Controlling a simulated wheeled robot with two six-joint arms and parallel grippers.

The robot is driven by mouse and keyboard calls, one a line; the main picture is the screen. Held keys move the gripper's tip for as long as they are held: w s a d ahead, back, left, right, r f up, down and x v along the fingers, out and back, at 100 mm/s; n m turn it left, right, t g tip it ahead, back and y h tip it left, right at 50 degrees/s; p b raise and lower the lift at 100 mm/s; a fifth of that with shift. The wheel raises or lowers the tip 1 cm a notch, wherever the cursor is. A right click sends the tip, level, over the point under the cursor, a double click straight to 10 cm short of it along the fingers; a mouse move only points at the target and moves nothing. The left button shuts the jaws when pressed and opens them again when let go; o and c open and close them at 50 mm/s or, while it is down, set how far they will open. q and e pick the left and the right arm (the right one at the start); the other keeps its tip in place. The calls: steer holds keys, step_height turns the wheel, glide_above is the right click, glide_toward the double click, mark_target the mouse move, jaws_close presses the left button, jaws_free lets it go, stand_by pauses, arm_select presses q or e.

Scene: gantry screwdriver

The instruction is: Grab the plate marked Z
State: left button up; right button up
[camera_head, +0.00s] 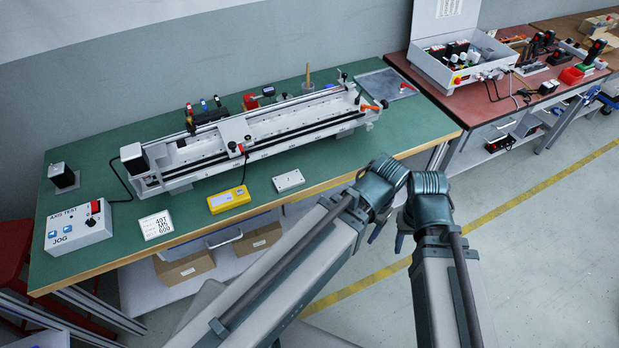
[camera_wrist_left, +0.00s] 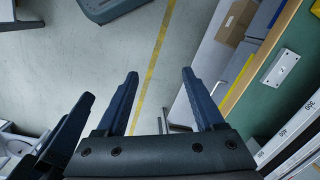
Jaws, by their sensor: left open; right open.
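The small light-grey plate marked Z (camera_head: 289,181) lies flat near the front edge of the green bench. In the left wrist view the plate (camera_wrist_left: 281,68) is at the right, with its Z readable. My left gripper (camera_wrist_left: 160,74) is open and empty, with its fingers over the floor, away from the plate. My right gripper (camera_head: 400,240) is open, in front of the bench to the right of the plate, and mostly hidden behind its wrist. Nothing shows between its fingers.
The gantry (camera_head: 250,134) stands on the green bench (camera_head: 107,160) behind the plate. A yellow meter (camera_head: 229,199) lies left of the plate. A white label block (camera_head: 157,225) and a control box (camera_head: 79,227) are further left. A red-topped bench (camera_head: 480,100) stands at right.

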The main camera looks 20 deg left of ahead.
arm_select(q)
steer(key=o, duration=0.4)
steer(key=w+a+f+n+h, duration=0.1)
steer(key=w+a+n, duration=0.4)
steer(key=n, duration=0.2)
steer(key=shift+a+h+b, duration=0.3)
steer(key=shift+h+b, duration=0.1)
steer(key=shift+b, duration=0.05)
steer(key=n+t+h+b, duration=0.25)
steer(key=n+t, duration=0.25)
steer(key=n, duration=1.9)
glide_toward(288, 180)
steer(key=f+b, duration=0.1)
steer(key=b, duration=0.2)
steer(key=w+f+h+b, duration=0.1)
steer(key=b, duration=0.3)
steer(key=shift+d, duration=0.15)
steer(key=shift+w+d+f, duration=0.2)
steer(key=b+x, duration=0.4)
steer(key=shift+s+a+f+b, duration=0.1)
steer(key=shift+a+f+b, duration=0.2)
steer(key=shift+a+f, duration=0.1)
steer(key=shift+w+d+f+b, duration=0.2)
steer(key=shift+d+f+b, duration=0.05)
steer(key=shift+f+b, duration=0.1)
steer(key=shift+r, duration=0.1)
